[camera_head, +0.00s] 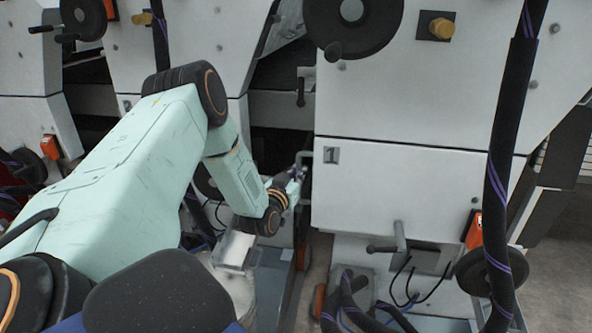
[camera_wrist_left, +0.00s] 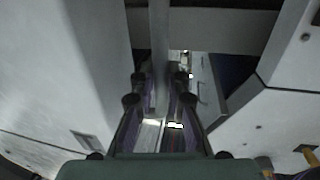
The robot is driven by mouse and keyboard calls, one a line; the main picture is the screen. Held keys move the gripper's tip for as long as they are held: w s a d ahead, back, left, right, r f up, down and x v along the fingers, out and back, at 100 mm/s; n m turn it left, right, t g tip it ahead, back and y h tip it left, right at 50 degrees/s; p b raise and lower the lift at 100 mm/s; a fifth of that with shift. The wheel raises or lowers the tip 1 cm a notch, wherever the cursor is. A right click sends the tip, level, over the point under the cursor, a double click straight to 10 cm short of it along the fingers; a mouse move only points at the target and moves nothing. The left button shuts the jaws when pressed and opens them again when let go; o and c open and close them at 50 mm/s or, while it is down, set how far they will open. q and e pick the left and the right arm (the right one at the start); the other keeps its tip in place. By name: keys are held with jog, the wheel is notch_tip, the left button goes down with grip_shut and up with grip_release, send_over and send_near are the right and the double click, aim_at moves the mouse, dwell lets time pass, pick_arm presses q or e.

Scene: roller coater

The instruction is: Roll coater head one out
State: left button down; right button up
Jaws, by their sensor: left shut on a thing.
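Coater head one is the large white cabinet (camera_head: 410,185) with a "1" plate (camera_head: 331,155) on its lower panel, right of centre in the head view. A grey bar handle (camera_head: 304,155) stands out from its left edge. My left arm reaches in from the left, and my left gripper (camera_head: 297,175) is at this handle. In the left wrist view the fingers of my left gripper (camera_wrist_left: 160,80) lie on both sides of the upright grey handle bar (camera_wrist_left: 159,45) and are shut on it. The exact finger contact is partly hidden. My right gripper is not in view.
A dark handwheel (camera_head: 352,25) and a yellow knob (camera_head: 441,28) are on the upper panel. A purple-striped black hose (camera_head: 502,150) hangs at the right. A lever (camera_head: 399,236) sticks out below. Another white unit (camera_head: 190,40) stands left, across a dark gap.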

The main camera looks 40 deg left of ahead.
pick_arm(q)
jog(key=shift+w+a+r, duration=0.15)
jog(key=shift+w, duration=0.55)
jog(key=c, duration=1.4)
grip_release()
jog(key=shift+s, duration=0.25)
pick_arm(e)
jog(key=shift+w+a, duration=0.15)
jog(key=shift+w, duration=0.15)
pick_arm(q)
jog(key=shift+o, duration=0.2)
jog(key=v, duration=0.8)
